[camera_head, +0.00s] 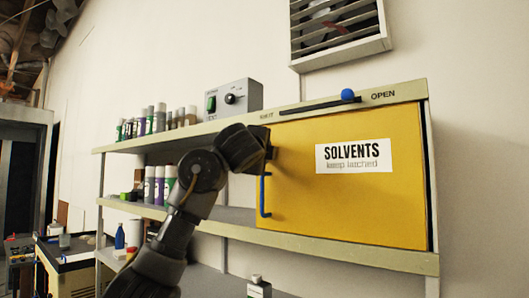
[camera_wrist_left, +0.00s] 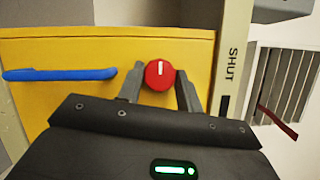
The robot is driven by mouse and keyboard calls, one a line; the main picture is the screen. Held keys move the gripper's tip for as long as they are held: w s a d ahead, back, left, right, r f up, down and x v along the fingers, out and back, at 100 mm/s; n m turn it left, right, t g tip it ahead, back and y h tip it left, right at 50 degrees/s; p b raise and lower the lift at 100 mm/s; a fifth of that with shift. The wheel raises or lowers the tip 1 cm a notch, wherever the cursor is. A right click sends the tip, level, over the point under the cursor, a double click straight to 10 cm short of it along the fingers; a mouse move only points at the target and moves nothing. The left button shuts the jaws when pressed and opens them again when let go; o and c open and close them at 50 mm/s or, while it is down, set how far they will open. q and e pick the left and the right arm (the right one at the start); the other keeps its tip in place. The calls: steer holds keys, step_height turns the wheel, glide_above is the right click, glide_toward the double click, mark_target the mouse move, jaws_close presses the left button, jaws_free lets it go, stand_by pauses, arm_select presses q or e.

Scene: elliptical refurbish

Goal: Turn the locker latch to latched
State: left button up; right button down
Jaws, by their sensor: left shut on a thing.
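The yellow locker door (camera_head: 300,200) closes the right part of the shelf unit and bears a white sign reading "SOLVENTS keep latched". A red round knob (camera_wrist_left: 160,74) with a white line mark sits on the yellow door near its edge; the line runs upright in the wrist view. My left gripper (camera_wrist_left: 160,92) is shut on this knob, with one grey finger on each side. In the head view my left gripper (camera_head: 269,150) is at the door's upper left corner, and my arm hides the knob. My right gripper is not in view.
A blue handle (camera_head: 263,195) stands on the door's left edge, below my gripper, and shows in the wrist view (camera_wrist_left: 60,74). Above the door is a slider with a blue ball (camera_head: 347,95), near "OPEN". Bottles (camera_head: 158,120) and a grey switch box (camera_head: 233,97) stand on the shelves.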

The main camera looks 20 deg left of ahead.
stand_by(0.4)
arm_select(q)
steer(key=o, duration=1)
steer(key=s+b, duration=0.2)
steer(key=s, duration=0.1)
steer(key=s+b, duration=0.2)
steer(key=s, duration=0.2)
steer(key=s+b, duration=0.2)
steer(key=s, duration=0.1)
steer(key=shift+s+f+b, duration=0.3)
steer(key=shift+s+f, duration=0.05)
steer(key=shift+s, duration=0.05)
steer(key=shift+d, duration=0.1)
